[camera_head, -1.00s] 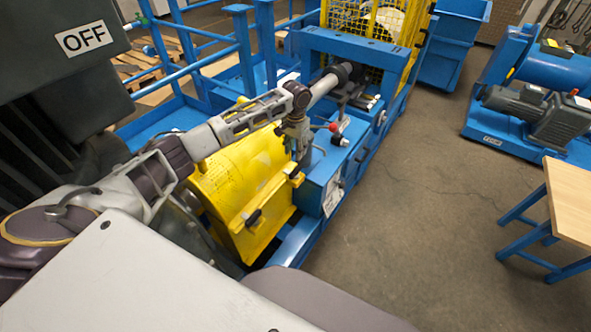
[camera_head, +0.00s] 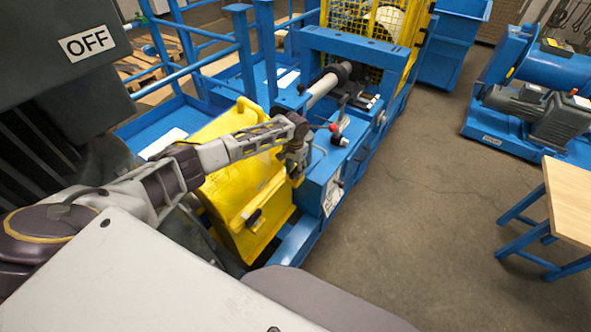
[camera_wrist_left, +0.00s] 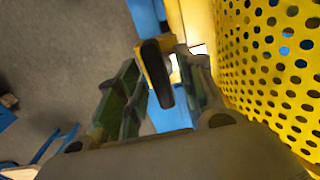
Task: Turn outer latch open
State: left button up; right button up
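The yellow guard cover (camera_head: 228,198) lies over the blue machine, and its perforated side shows in the left wrist view (camera_wrist_left: 275,60). One black latch handle (camera_head: 253,218) sits on the cover's near front edge, clear of my gripper. My left gripper (camera_head: 297,172) is at the far front corner of the cover and points down. In the left wrist view, its open fingers stand on either side of another black latch handle (camera_wrist_left: 157,75) on a yellow bracket. I cannot tell whether either finger touches it. In the head view my gripper hides that latch. My right gripper is not in view.
The blue machine frame (camera_head: 322,180) carries a lever with a red knob beside my gripper. Blue railings (camera_head: 200,65) stand behind. A wooden-topped table (camera_head: 570,200) is at the right. The floor in front of the machine is clear.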

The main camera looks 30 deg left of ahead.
pick_arm(q)
jog(key=shift+f, duration=0.2)
grip_shut()
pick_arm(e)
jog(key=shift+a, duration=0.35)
